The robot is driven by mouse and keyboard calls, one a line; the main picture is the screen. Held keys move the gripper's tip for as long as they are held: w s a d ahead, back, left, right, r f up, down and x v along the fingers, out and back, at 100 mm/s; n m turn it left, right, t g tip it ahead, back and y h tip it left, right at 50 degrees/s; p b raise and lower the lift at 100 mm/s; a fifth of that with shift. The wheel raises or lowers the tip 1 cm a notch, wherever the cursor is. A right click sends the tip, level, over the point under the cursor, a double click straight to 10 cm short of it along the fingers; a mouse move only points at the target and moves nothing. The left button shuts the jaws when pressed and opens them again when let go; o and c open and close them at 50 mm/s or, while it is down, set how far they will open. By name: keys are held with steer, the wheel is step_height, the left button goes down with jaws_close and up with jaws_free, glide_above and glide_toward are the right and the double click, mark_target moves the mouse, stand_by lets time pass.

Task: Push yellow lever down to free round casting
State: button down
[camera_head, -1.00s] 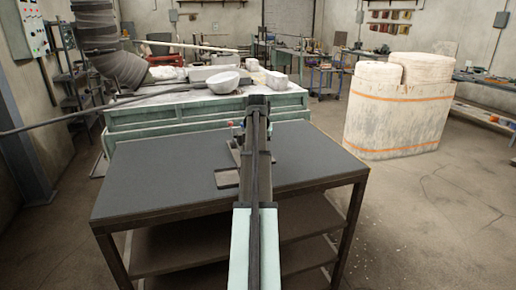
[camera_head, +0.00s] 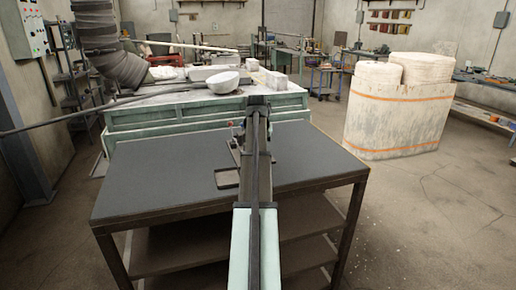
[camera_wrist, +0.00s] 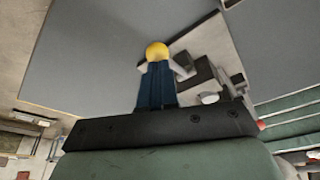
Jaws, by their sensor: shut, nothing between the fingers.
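The yellow lever's round knob (camera_wrist: 157,51) shows in the wrist view, right at the tips of my gripper (camera_wrist: 157,66). My gripper's dark blue fingers are shut together with nothing between them. The knob looks close to the fingertips; I cannot tell whether they touch. The lever's shaft is hidden. Beside the knob is a grey fixture with pale and dark blocks (camera_wrist: 205,68). A small whitish rounded piece (camera_wrist: 209,98) lies near it; I cannot tell if it is the round casting. In the head view my arm hides the gripper and most of the fixture.
The fixture stands on a dark grey table (camera_head: 160,178), with a small shallow tray (camera_head: 227,179) at its near side. The tabletop left of it is clear. Behind is a green bench (camera_head: 150,118) with a long-handled ladle (camera_head: 224,82) on it.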

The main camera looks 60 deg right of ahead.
steer(key=shift+r, duration=2.25)
steer(key=shift+r, duration=0.1)
step_height(320, 180, up, 6)
steer(key=shift+f, duration=0.15)
steer(key=shift+w, duration=0.1)
